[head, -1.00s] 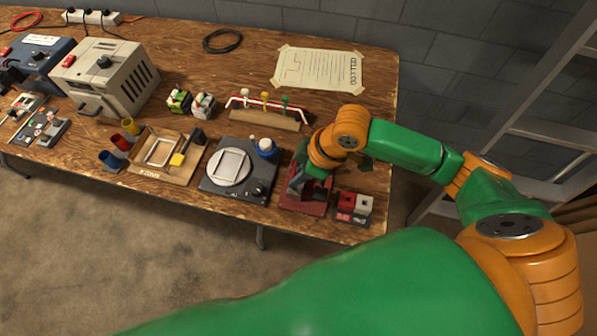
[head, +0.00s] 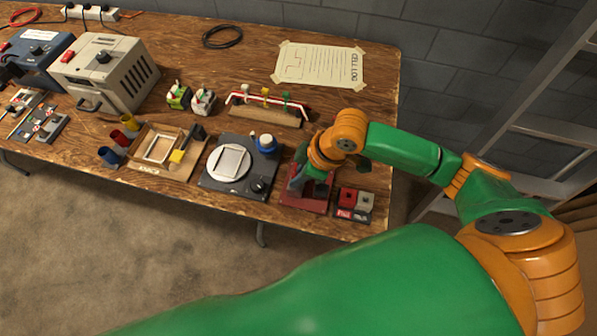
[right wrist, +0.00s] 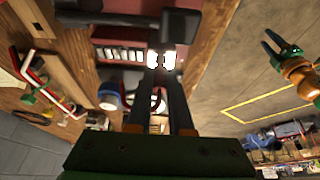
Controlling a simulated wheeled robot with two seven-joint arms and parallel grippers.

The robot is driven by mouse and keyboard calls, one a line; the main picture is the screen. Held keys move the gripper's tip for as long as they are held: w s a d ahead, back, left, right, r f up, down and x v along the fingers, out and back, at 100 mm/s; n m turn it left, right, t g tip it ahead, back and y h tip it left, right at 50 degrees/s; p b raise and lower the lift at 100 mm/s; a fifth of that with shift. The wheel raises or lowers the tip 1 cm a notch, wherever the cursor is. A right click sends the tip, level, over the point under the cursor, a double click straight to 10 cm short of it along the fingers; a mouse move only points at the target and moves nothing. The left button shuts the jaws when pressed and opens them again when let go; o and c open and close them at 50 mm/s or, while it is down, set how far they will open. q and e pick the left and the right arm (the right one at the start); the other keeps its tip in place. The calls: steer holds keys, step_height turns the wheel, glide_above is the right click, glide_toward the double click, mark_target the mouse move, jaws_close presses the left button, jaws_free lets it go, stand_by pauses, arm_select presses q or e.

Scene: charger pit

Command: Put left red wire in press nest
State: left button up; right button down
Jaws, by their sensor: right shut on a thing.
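The dark red press (head: 304,201) stands near the table's right front. My right gripper (head: 308,180) is down at it, its fingers mostly hidden by my wrist. In the right wrist view the two long dark fingers of that gripper (right wrist: 166,62) are close together at the press, with bright tips. A thin reddish piece (right wrist: 157,102), seemingly the red wire, shows between them; most of it is hidden. The press nest cannot be made out. My left gripper (right wrist: 272,48) shows in the right wrist view, fingers apart, away from the table.
A red and grey block pair (head: 354,203) stands right of the press. A wooden tray (head: 172,170) lies farther left.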

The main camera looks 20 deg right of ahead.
steer(key=shift+f, duration=0.5)
steer(key=shift+f, duration=0.3)
stand_by(0.6)
steer(key=c, duration=0.7)
jaws_free()
steer(key=shift+c, duration=0.2)
step_height(320, 180, up, 7)
steer(key=p, duration=0.8)
steer(key=shift+p, duration=0.35)
